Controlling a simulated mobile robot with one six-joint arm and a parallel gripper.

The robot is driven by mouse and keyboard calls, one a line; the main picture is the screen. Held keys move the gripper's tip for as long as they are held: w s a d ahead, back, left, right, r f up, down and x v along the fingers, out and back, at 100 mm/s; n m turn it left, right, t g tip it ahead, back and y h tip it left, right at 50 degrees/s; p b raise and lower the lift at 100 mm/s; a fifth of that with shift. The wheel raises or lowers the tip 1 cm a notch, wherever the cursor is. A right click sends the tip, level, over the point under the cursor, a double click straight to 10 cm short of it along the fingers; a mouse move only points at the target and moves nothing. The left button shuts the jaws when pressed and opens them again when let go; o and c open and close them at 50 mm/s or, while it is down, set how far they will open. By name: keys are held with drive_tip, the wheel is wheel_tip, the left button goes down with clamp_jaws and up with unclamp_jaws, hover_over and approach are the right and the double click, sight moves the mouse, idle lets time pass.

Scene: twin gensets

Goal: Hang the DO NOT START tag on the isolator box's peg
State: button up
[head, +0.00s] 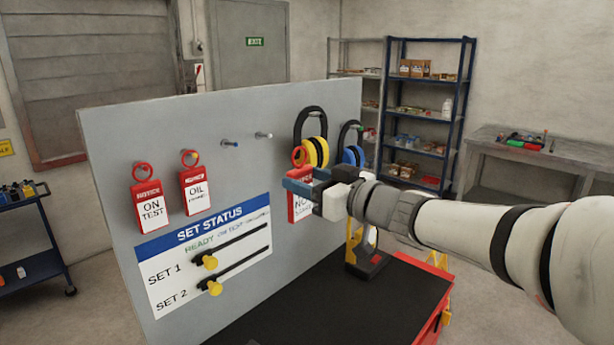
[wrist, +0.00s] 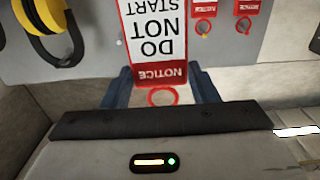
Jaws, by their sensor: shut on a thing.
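The DO NOT START tag (head: 299,208) is a red and white NOTICE tag with a red ring at its top. It hangs upright close in front of the grey board, partly hidden by my gripper (head: 303,186). In the wrist view, where the picture is upside down, the tag (wrist: 157,35) sits between the two blue fingers of my gripper (wrist: 160,92). They are shut on its sides near the red header. I cannot tell whether its ring is still around a peg. I cannot make out the isolator box or its peg for certain in either view.
The grey board (head: 110,120) also holds the ON TEST tag (head: 150,206), the OIL tag (head: 196,190), two bare pegs and a SET STATUS panel (head: 205,250). Yellow ear defenders (head: 315,152) hang right beside the held tag. A black bench top (head: 310,310) lies below.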

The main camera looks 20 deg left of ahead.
sight(303, 179)
drive_tip(key=shift+p+v, duration=0.5)
drive_tip(key=shift+v, duration=1.6)
